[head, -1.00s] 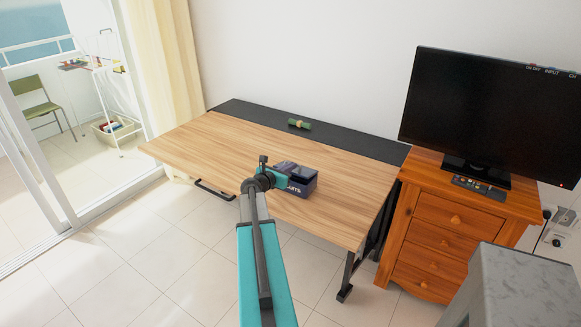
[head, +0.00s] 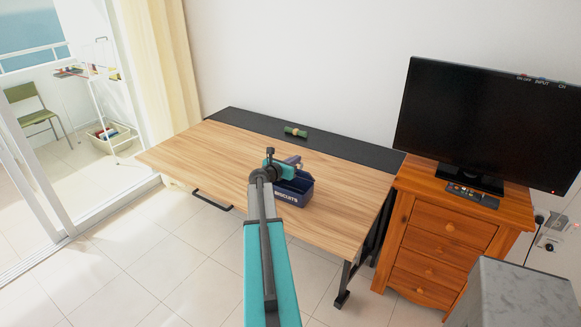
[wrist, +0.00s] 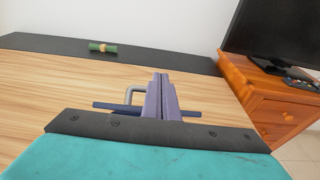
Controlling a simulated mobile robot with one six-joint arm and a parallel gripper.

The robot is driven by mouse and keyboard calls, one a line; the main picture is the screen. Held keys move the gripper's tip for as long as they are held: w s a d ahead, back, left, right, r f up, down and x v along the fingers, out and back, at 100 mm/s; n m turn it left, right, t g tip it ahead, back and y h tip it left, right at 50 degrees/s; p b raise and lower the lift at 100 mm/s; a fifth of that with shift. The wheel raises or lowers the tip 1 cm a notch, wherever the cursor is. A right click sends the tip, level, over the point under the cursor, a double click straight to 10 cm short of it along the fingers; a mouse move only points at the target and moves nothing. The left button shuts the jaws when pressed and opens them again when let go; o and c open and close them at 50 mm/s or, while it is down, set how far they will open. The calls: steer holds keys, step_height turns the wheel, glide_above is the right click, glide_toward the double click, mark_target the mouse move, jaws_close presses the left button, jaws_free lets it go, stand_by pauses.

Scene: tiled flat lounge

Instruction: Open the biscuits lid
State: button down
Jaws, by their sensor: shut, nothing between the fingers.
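The dark blue biscuits box (head: 287,195) stands on the wooden desk in the head view, its lettered front towards me. Its top looks open, with a dark inside showing at the right. My gripper (head: 296,160) is over the box's back left part and hides some of it. In the wrist view my gripper's purple-grey fingers (wrist: 160,76) are together, with nothing seen between them. A thin dark blue edge (wrist: 105,105) with a grey bent handle (wrist: 132,92) shows behind them, probably the lid seen edge-on. I cannot tell whether the fingers touch it.
The desk (head: 190,155) is mostly clear, with a green rolled item (head: 296,132) on its black back strip. A wooden drawer cabinet (head: 440,225) with a television (head: 480,120) stands at the right. A grey stool-like block (head: 520,290) is at the lower right.

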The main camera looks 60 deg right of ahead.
steer(key=shift+d+r, duration=0.2)
steer(key=shift+d, duration=0.65)
steer(key=shift+a+r, duration=0.1)
stand_by(0.7)
steer(key=a+r+p, duration=0.4)
steer(key=a+r, duration=0.2)
steer(key=a, duration=0.1)
steer(key=shift+w+a, duration=0.3)
stand_by(0.4)
